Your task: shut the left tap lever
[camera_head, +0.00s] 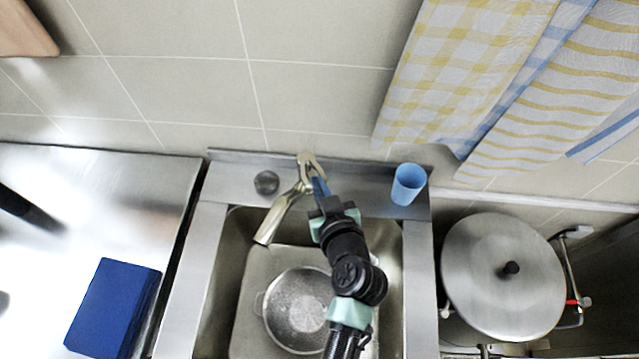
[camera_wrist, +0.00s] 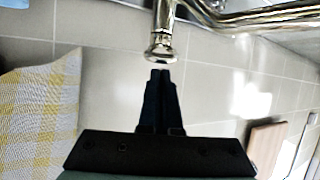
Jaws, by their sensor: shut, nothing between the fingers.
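The metal tap (camera_head: 305,165) stands on the ledge behind the sink, its spout (camera_head: 278,213) angled toward the lower left over the basin. My gripper (camera_head: 318,184) is at the tap's right side, with its fingers together and empty. In the wrist view a shiny tap part with a flared round end (camera_wrist: 160,46) is just ahead of the closed fingertips (camera_wrist: 160,73), with little or no gap. I cannot tell whether they touch, or which lever this is. A thick shiny pipe (camera_wrist: 265,16) runs off to the right there. My gripper hides part of the tap in the head view.
A blue cup (camera_head: 408,184) stands on the ledge to the right. A small round knob (camera_head: 266,182) is left of the tap. A metal pan (camera_head: 297,308) lies in the sink. A lidded stockpot (camera_head: 503,275) stands right, below hanging towels (camera_head: 470,60). A blue box (camera_head: 113,308) is left.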

